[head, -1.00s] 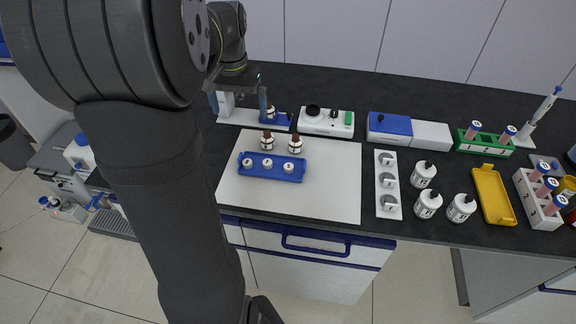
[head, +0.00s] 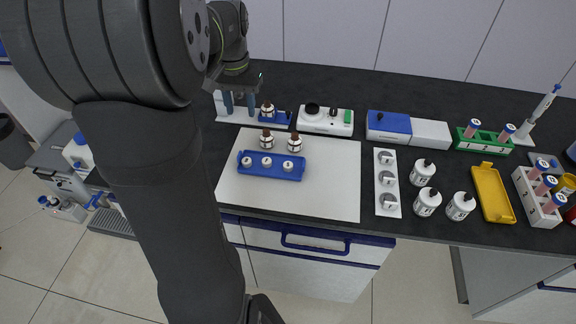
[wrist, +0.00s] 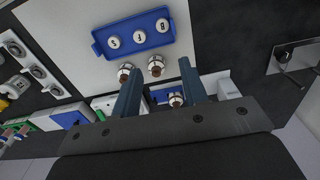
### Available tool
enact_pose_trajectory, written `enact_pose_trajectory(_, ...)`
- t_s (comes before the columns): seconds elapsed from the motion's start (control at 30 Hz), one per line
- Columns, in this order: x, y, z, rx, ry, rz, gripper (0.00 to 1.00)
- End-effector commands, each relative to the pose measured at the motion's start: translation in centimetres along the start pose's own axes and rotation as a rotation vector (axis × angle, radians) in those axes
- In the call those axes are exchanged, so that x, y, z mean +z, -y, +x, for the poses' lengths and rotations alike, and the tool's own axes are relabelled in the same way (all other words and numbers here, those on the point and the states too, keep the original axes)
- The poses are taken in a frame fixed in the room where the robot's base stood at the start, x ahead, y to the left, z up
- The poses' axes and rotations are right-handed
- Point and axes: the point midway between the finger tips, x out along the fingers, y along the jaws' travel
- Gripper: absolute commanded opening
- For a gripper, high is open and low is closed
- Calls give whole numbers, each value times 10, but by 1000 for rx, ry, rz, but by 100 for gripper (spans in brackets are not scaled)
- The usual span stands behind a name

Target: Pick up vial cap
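A blue tray (head: 272,176) holds three round white vial caps with dark letters: left (head: 247,162), middle (head: 266,162) and right (head: 288,165). The tray also shows at the top of the wrist view (wrist: 128,48). Two vials with brown tops, left (head: 267,139) and right (head: 295,144), stand just behind the tray. A third brown-topped vial (head: 267,110) stands at a blue holder. My gripper (head: 239,97) is behind and left of the tray, above the bench. In the wrist view its two blue-grey fingers (wrist: 160,70) are apart, with nothing held between them.
The white mat (head: 330,180) has free room right of the tray. A white device with a black knob (head: 313,118) and a blue-and-white box (head: 390,127) stand behind. White bottles (head: 428,202), a yellow tray (head: 490,192) and tube racks (head: 484,143) stand right.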

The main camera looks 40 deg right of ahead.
Motion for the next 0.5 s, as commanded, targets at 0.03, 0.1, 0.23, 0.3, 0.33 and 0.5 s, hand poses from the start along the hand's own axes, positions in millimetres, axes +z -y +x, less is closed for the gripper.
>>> enact_pose_trajectory(0.03, 1, -13, 1, 0, -9, 22, 40)
enact_pose_trajectory(0.1, 2, -35, 3, 1, -30, 58, 40)
enact_pose_trajectory(0.23, 9, -78, 8, 4, -73, 128, 40)
enact_pose_trajectory(0.3, 13, -96, 10, 7, -91, 156, 40)
enact_pose_trajectory(0.33, 14, -102, 11, 8, -98, 165, 40)
enact_pose_trajectory(0.5, 18, -117, 20, 13, -112, 189, 40)
